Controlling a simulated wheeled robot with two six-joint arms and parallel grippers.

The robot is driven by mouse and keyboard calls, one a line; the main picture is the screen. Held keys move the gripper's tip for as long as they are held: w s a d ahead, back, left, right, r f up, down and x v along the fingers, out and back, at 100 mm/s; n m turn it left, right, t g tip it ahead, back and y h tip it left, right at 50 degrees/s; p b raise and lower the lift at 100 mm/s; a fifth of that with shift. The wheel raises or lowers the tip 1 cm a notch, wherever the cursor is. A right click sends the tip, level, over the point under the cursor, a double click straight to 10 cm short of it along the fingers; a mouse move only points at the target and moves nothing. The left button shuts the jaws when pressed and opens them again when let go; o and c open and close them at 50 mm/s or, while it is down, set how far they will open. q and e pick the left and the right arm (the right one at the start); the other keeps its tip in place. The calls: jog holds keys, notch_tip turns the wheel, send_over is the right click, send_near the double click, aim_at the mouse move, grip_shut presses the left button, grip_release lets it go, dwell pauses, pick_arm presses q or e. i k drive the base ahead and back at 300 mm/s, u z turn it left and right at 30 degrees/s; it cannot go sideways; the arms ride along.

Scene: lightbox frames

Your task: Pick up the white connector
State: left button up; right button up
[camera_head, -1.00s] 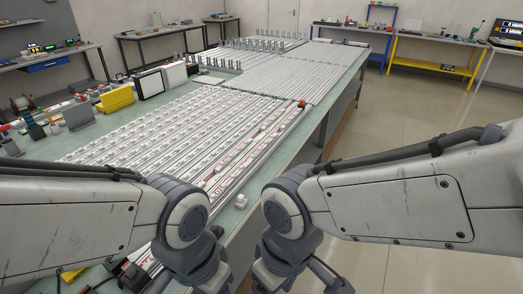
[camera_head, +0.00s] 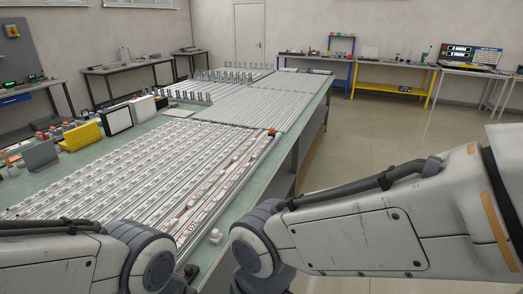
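A small white connector (camera_head: 215,236) sits on the green table top (camera_head: 206,254) near its right edge, beside the rails. It lies between my two arms in the picture. My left arm comes in at the lower left and my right arm at the lower right. Both arms' joints stand near the connector in the picture, but both grippers are below the frame, so their fingers are hidden.
Long rows of rails with white parts (camera_head: 130,172) cover the table. A yellow block (camera_head: 82,136) and a white-faced panel (camera_head: 117,119) stand on its left side. A blue-framed bench (camera_head: 318,57) and yellow bench (camera_head: 392,80) stand at the back. Open floor (camera_head: 385,130) lies right of the table.

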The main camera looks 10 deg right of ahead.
aim_at(217, 237)
jog(key=z, duration=1.65)
jog(key=i, duration=1.65)
jog(key=u, duration=2.9)
